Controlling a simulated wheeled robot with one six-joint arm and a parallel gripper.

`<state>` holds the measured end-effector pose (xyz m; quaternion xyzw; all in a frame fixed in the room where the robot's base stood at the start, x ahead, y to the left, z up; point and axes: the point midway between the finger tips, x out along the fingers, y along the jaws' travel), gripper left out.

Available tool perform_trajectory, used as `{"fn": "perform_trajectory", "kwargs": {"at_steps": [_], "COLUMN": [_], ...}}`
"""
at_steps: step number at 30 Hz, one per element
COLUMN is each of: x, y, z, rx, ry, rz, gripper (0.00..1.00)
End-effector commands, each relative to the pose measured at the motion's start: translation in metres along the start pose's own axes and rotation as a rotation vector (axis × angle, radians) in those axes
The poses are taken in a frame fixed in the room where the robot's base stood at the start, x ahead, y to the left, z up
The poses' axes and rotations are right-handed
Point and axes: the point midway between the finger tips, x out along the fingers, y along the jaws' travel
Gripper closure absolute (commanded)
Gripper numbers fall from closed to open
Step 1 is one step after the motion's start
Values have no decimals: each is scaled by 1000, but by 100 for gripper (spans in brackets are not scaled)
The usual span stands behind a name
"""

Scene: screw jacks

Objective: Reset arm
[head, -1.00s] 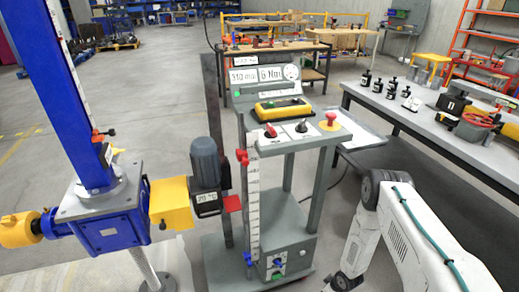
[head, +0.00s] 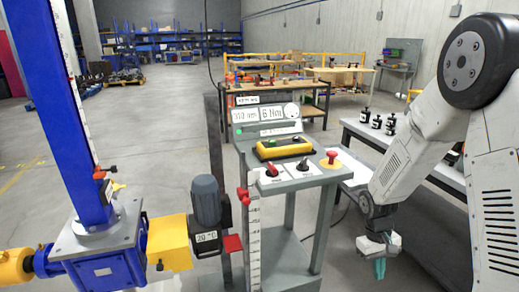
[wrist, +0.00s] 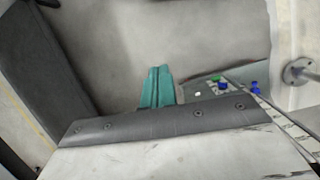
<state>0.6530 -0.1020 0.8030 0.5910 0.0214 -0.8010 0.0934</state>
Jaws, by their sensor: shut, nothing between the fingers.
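My gripper (head: 380,268) hangs at the end of my white arm at the lower right of the head view, pointing down. Its teal fingers are together and empty. They also show near the middle of the wrist view (wrist: 158,87), over grey floor. The gripper is right of the grey control stand (head: 313,215) and apart from it. The stand carries a yellow device (head: 284,148), a red mushroom button on a yellow base (head: 331,158) and small displays. The blue screw jack (head: 106,245) with its tall blue column is at the left.
A grey motor (head: 206,202) and yellow block (head: 169,242) sit between jack and stand. A table with black bottles (head: 376,121) stands behind my arm. Workbenches (head: 275,92) stand further back. Open floor lies at the left.

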Motion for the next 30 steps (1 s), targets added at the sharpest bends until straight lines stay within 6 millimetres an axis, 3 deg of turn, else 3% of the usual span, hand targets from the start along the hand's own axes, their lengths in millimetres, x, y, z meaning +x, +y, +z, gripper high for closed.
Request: {"fn": "perform_trajectory", "kwargs": {"at_steps": [1, 3, 12, 21, 25, 30], "x": [-24, -49, -134, -181, -193, -208], "y": [-3, -9, -38, -69, -79, -85], "z": [16, 40, 142, 235, 264, 287], "rx": [20, 48, 139, 179, 181, 178], "ry": [0, -8, -4, 88, 176, 311], "rz": [-2, -11, -57, -99, -109, -101], "gripper": [100, 100, 100, 100, 100, 100]}}
